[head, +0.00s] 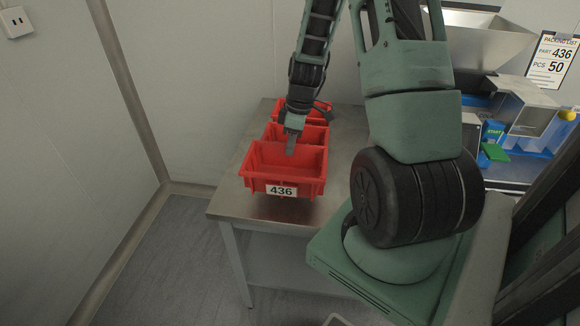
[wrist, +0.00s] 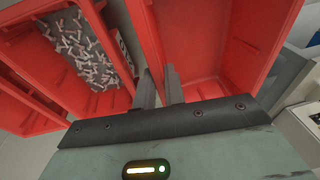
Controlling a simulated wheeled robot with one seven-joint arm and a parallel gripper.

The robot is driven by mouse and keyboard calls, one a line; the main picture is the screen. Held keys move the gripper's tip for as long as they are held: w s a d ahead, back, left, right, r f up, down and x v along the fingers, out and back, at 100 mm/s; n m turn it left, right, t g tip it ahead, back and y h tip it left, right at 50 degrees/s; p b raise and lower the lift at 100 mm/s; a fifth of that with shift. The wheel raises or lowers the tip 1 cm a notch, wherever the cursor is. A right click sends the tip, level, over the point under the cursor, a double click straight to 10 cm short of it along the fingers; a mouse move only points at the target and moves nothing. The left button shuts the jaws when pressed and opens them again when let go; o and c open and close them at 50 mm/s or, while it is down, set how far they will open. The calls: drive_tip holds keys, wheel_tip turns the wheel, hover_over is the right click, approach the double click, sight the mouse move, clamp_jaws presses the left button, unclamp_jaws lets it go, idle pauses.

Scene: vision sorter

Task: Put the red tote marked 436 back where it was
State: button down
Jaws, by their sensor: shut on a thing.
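The red tote marked 436 (head: 284,190) is the front one in a row of red totes on the metal table, its label facing the front. Its visible inside looks empty. My gripper (head: 291,147) reaches down at its back wall and is shut on it. In the wrist view the two dark fingers (wrist: 160,85) stand at the wall of the tote on the right (wrist: 245,45), whose floor is bare. I cannot tell whether the tote rests on the table or hangs just above it.
Behind it stand more red totes (head: 318,134); one, seen in the wrist view (wrist: 30,65), holds many small pale parts. The metal table (head: 235,190) has a bare strip at left. A packing list (head: 552,60), a hopper (head: 490,38) and a sorter with a green button are at right.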

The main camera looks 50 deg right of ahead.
sight(291, 159)
drive_tip(key=shift+f, duration=2.5)
drive_tip(key=shift+f, duration=0.1)
drive_tip(key=c, duration=1.5)
unclamp_jaws()
